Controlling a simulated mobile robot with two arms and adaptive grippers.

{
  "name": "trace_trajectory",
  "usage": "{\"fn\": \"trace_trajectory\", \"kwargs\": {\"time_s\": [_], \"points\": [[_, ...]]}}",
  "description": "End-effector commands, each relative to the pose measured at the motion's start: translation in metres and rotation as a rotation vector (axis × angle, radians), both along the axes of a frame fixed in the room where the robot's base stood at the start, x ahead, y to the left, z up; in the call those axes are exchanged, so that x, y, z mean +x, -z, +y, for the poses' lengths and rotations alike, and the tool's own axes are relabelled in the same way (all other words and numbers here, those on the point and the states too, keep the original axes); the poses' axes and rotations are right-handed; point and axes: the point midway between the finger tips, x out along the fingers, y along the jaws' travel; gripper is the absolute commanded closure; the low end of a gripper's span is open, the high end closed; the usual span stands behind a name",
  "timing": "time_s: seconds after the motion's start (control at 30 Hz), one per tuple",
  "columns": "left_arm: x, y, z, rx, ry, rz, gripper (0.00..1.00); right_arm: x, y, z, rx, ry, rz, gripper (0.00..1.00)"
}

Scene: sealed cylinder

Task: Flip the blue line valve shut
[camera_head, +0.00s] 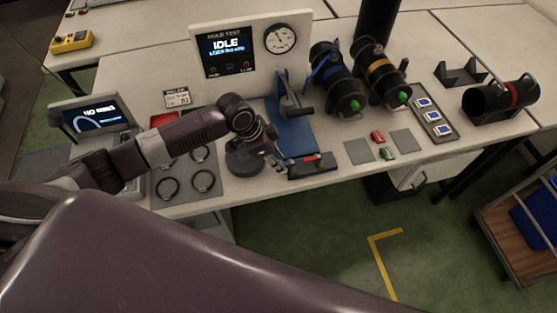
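A dark cylinder with a blue band (336,80) lies on the table at the back centre, with a green tip at its front end. A blue lever-like part (322,68) shows on its left side; I cannot tell its exact setting. My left gripper (278,159) points down at the table's front, left of and nearer than the cylinder and apart from it. It is beside a small dark tray with a red-tipped item (313,158). Its fingers are too small and dark to tell open from shut. My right gripper is not in view.
A blue press-like stand (290,125) lies between my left gripper and the cylinders. A screen reading IDLE (226,45) is behind. A red-banded cylinder (512,97) rests far right. Rings (168,188) lie left.

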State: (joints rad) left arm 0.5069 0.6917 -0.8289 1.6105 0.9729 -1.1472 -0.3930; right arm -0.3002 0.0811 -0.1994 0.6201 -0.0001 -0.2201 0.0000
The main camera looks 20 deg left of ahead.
Motion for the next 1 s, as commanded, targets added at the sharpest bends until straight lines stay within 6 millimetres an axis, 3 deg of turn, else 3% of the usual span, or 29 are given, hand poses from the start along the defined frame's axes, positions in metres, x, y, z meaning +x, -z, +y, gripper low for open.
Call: {"fn": "trace_trajectory", "kwargs": {"time_s": [0.37,0.8,1.0], "points": [[-0.002,-0.010,0.004,0.001,0.000,-0.001,0.72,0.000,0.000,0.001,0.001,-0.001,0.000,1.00],[-0.020,-0.089,0.032,0.002,0.000,-0.001,0.72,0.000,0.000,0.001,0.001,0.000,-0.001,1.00],[-0.024,-0.108,0.038,0.001,-0.001,0.000,0.72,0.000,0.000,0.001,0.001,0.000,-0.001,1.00]]}}
